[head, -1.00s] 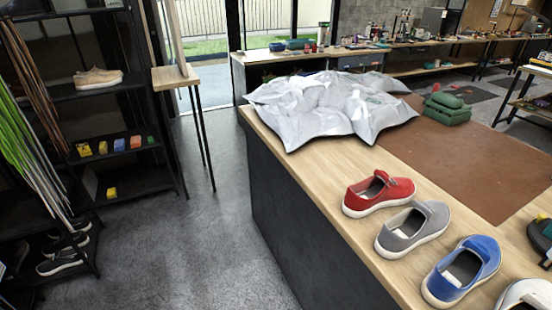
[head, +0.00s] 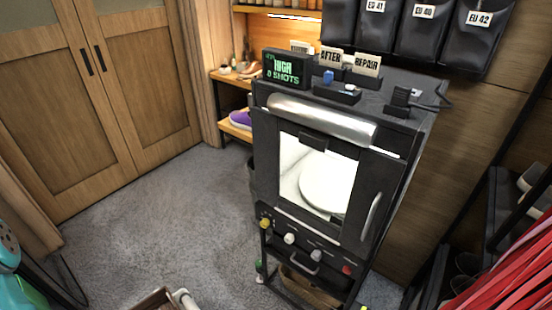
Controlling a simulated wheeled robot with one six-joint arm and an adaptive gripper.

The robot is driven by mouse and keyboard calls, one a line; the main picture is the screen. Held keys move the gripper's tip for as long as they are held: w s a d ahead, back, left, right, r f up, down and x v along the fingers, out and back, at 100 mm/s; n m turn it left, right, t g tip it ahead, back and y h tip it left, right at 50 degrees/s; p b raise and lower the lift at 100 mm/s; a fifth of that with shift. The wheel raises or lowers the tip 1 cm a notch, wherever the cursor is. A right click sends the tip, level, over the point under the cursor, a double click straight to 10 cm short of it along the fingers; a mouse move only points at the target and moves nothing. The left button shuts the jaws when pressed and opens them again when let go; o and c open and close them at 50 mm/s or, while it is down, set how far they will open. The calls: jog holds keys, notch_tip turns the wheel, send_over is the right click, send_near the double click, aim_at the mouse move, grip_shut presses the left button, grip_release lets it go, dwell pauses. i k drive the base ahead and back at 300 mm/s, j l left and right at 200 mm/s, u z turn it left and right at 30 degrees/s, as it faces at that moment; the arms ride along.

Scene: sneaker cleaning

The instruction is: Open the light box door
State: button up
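The light box (head: 262,185) is a dark cabinet right of centre in the head view, standing on a black frame. Its door (head: 352,215) is closed, with a window showing a lit white interior and a round white turntable (head: 326,187). A silver vertical handle (head: 371,216) is on the door's right side. A row of coloured knobs (head: 289,239) lies below the door. My gripper is not in view.
Wooden double doors (head: 120,95) stand at the left. Grey floor (head: 165,215) is open between them and the light box. A crate (head: 160,301) is at the bottom edge. Red laces (head: 510,270) hang at lower right. A display reading 8 SHOTS (head: 287,69) tops the box.

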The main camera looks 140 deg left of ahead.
aim_at(378, 176)
jog(key=u, duration=3.05)
